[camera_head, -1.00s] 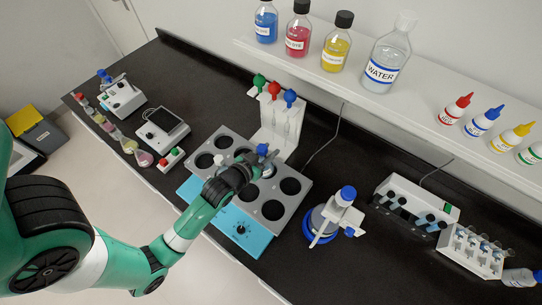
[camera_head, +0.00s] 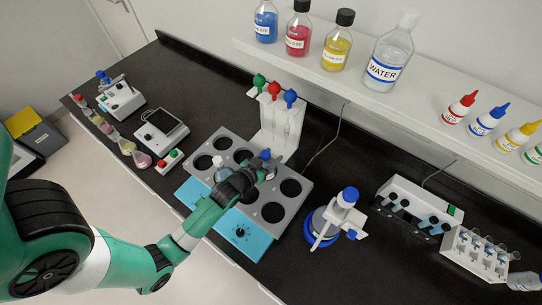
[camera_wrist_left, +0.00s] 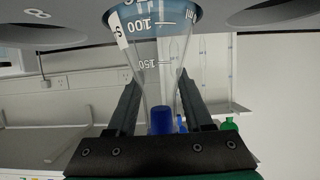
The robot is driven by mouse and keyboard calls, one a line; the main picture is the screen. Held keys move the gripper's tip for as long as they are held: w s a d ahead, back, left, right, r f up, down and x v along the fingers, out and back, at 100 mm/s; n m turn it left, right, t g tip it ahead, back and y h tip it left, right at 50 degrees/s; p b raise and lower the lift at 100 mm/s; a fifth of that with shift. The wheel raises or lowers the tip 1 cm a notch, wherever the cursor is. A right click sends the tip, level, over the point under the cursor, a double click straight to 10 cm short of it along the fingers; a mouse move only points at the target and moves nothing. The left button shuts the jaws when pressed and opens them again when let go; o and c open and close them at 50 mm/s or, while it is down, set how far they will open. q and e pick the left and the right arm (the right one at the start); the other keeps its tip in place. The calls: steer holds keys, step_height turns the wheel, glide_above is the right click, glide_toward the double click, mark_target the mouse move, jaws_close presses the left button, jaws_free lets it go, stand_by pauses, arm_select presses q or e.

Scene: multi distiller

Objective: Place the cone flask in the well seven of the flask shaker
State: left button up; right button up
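The right gripper is not in view.
A flask with a white top (camera_head: 220,173) stands in a shaker well left of my gripper. A white rack with coloured caps (camera_head: 280,130) stands close behind the shaker. A blue-based device (camera_head: 335,222) is to the right. Open wells (camera_head: 290,187) lie on the shaker's right side.

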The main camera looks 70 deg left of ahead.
arm_select(q)
steer(key=shift+o, duration=0.8)
steer(key=shift+r, duration=0.3)
steer(key=p+v, duration=0.1)
steer(key=v, duration=1.1)
steer(key=shift+f, duration=0.2)
